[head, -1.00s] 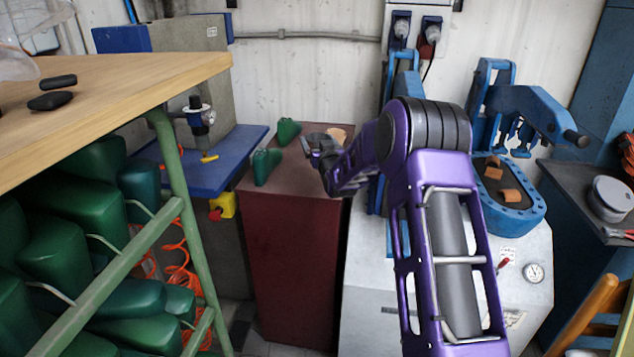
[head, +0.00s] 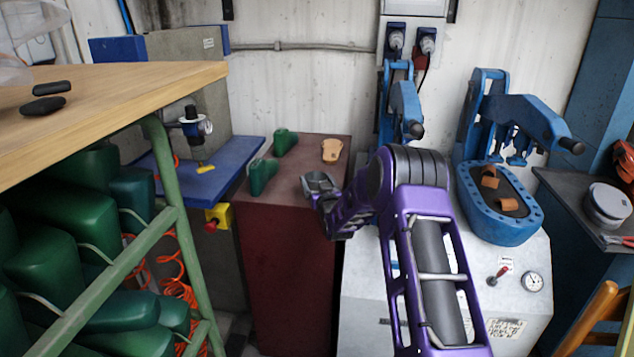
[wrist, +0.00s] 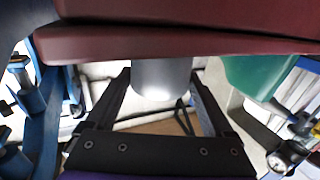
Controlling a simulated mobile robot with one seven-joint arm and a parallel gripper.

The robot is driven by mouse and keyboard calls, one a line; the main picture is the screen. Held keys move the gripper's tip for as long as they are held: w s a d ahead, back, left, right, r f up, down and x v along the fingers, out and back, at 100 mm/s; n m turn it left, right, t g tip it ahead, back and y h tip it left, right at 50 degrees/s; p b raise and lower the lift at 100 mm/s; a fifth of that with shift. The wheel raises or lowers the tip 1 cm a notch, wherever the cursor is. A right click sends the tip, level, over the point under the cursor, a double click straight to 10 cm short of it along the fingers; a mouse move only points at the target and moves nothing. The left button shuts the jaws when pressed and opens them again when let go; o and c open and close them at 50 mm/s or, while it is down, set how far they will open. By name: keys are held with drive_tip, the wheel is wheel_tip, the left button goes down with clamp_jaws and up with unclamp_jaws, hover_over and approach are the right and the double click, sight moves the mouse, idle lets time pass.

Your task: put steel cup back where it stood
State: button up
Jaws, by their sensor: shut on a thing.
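The steel cup (wrist: 163,78) shows in the wrist view as a smooth grey body between the two dark fingers. My gripper (wrist: 162,100) is shut on it. In the head view my gripper (head: 318,186) is at the right front part of the dark red cabinet top (head: 295,165). The cup is small and hard to tell from the fingers there. I cannot tell whether the cup touches the top.
Two green shoe lasts (head: 263,174) stand on the left of the cabinet top, and a tan piece (head: 331,151) lies at the back right. The blue press (head: 500,205) stands right of my arm. A wooden table (head: 120,85) is at the left.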

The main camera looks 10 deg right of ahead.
drive_tip(key=shift+f, duration=0.1)
drive_tip(key=o, duration=1.2)
drive_tip(key=shift+o, duration=0.2)
drive_tip(key=shift+s, duration=0.15)
drive_tip(key=s+d, duration=0.1)
drive_tip(key=s, duration=1)
drive_tip(key=shift+s+p, duration=0.3)
drive_tip(key=shift+s, duration=0.05)
drive_tip(key=shift+r, duration=0.2)
